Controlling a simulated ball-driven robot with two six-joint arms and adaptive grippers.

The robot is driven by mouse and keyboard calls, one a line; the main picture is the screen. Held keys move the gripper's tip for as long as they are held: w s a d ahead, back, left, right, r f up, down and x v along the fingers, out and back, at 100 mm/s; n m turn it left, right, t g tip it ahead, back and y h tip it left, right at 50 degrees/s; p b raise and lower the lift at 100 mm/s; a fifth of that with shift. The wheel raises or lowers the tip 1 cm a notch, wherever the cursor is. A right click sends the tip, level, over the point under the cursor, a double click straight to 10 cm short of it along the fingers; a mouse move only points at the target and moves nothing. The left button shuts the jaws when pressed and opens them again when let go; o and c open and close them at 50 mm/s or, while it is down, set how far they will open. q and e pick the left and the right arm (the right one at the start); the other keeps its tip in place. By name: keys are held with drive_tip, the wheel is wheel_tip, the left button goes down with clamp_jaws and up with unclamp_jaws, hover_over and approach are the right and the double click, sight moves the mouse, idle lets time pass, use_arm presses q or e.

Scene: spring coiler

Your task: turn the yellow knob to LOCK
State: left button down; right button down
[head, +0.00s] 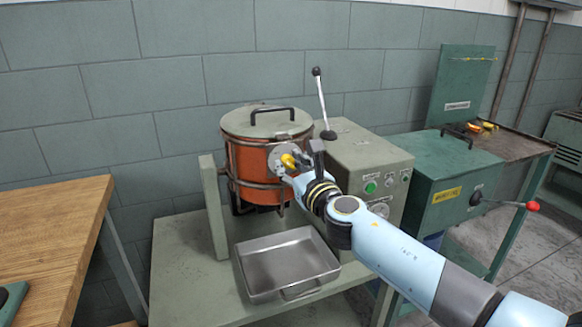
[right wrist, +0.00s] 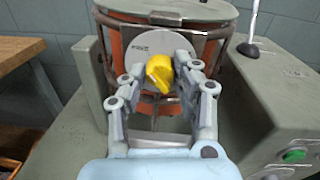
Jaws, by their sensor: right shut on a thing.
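The yellow knob (head: 289,160) sits on a round grey plate (head: 276,158) on the front of the orange drum (head: 249,172). In the right wrist view the knob (right wrist: 159,72) stands tilted between my right gripper's fingers (right wrist: 160,88), which are shut on it. The plate (right wrist: 150,45) carries small dark lettering to the left of the knob, too small to read. My right gripper (head: 291,165) comes at the knob from the right in the head view and hides part of the plate. My left gripper is not in view.
A grey control box (head: 360,160) with a green button and an upright lever (head: 322,100) stands right of the drum. A metal tray (head: 287,265) lies on the stand below. A wooden table (head: 45,235) is at the left, a green box (head: 450,175) at the right.

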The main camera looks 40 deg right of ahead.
drive_tip(key=m+b, duration=0.2)
drive_tip(key=m, duration=0.1)
drive_tip(key=shift+f+m, duration=0.15)
drive_tip(key=shift+m, duration=0.25)
drive_tip(key=m+b, duration=0.2)
drive_tip(key=m, duration=0.2)
drive_tip(key=shift+m+t+b, duration=0.3)
drive_tip(key=shift+t+b, duration=0.05)
drive_tip(key=shift+t, duration=0.05)
drive_tip(key=m+b, duration=0.3)
drive_tip(key=m, duration=0.2)
drive_tip(key=shift+f, duration=0.1)
drive_tip(key=shift+m+h+b, duration=0.3)
drive_tip(key=shift+m+b, duration=0.7)
drive_tip(key=shift+m, duration=1)
drive_tip(key=c, duration=1)
unclamp_jaws()
